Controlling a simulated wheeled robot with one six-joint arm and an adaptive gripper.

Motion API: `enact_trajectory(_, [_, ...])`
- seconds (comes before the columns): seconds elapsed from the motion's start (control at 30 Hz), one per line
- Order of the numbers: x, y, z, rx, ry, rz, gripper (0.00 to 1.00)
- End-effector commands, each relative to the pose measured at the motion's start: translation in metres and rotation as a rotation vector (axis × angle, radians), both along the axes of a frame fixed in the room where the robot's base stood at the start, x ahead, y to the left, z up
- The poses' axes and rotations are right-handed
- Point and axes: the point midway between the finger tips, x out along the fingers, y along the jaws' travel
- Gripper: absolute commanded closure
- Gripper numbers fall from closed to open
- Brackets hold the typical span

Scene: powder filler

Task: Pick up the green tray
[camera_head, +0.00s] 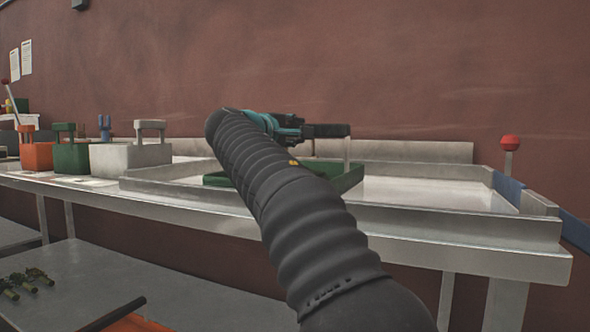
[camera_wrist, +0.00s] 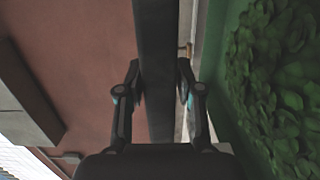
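The green tray (camera_head: 352,180) stands on the metal bench, partly hidden behind my arm in the head view. A dark bar rises above it like a handle (camera_head: 328,131), on a pale upright post. My gripper (camera_head: 305,131) is at this bar, above the tray. In the wrist view, the two fingers of my gripper (camera_wrist: 160,82) are on either side of the dark bar (camera_wrist: 156,40), very close to it. I cannot tell whether both press on it. The green tray wall (camera_wrist: 212,75) shows at right, with dark green leafy lumps inside.
Orange (camera_head: 37,155), green (camera_head: 71,158) and white (camera_head: 130,158) boxes with handles stand at the left of the bench. A shallow metal-rimmed area (camera_head: 430,192) right of the tray is empty. A red-knobbed lever (camera_head: 510,143) stands at the right. A wall is behind.

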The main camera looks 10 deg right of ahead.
Motion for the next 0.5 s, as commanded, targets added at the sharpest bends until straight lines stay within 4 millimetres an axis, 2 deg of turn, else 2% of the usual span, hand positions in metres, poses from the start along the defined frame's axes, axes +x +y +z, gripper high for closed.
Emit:
enact_trajectory(0.03, [-0.0001, 0.0001, 0.0001, 0.0, 0.0, 0.0, 0.85])
enact_trajectory(0.1, [-0.0002, 0.0001, 0.0001, 0.0, 0.0, 0.0, 1.0])
enact_trajectory(0.5, [-0.0007, 0.0, 0.0029, -0.001, -0.002, 0.0, 1.0])
